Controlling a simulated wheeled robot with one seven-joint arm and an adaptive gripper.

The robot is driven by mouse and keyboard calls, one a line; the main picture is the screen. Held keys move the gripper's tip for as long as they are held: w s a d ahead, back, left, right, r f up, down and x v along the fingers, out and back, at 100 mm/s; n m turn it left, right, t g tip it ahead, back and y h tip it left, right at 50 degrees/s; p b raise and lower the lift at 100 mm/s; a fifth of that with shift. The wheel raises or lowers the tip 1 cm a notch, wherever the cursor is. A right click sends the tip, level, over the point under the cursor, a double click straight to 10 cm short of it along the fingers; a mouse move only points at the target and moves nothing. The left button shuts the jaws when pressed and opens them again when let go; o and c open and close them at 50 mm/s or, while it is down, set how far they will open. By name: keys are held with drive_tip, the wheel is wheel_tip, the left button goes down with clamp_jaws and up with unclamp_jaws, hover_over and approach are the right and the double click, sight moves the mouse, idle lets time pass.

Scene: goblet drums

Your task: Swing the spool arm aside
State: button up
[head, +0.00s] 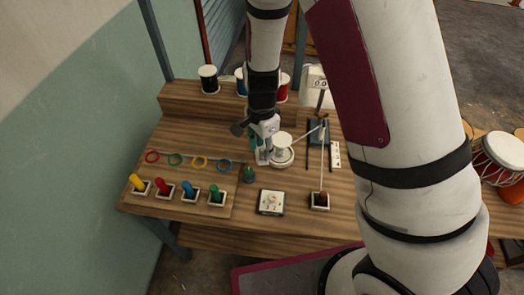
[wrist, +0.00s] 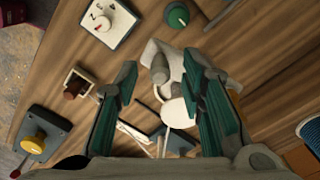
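The white spool (head: 283,140) sits on a round pale base on the wooden workbench, and a thin pale rod runs from beside it to the upper right. My gripper (head: 262,158) is just left of the spool, pointing down near the bench top. In the wrist view my gripper (wrist: 160,64) has its two teal fingers spread apart. A grey and white rounded part (wrist: 176,110), seemingly the spool and its mount, shows between and beyond the fingers. I cannot tell whether a finger touches it. Which piece is the swinging arm is not clear.
A green knob (head: 249,174) and a white dial plate (head: 271,201) lie in front. Coloured levers (head: 190,190) and rings (head: 175,160) are at left. A blue device (head: 318,132) and white strip (head: 335,155) stand right. Thread spools (head: 208,79) line the back shelf.

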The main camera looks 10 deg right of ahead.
wheel_tip(320, 180, up, 9)
drive_tip(key=shift+r, duration=0.2)
idle(0.5)
drive_tip(key=s+d+r+n+t+y, duration=0.1)
drive_tip(key=s+d+r+n, duration=0.2)
drive_tip(key=r, duration=0.5)
drive_tip(key=s+d+r+n+t+y, duration=0.1)
drive_tip(key=s+d+r+n+t, duration=0.2)
drive_tip(key=r, duration=0.5)
drive_tip(key=s+d+r+n+h, duration=0.1)
drive_tip(key=s+d+r+n, duration=0.1)
drive_tip(key=s, duration=0.4)
drive_tip(key=s+d+r+n+t+h, duration=0.1)
drive_tip(key=s+d+r+n, duration=0.1)
drive_tip(key=s+r+n, duration=0.3)
drive_tip(key=shift+s+t, duration=0.3)
drive_tip(key=shift+s, duration=0.3)
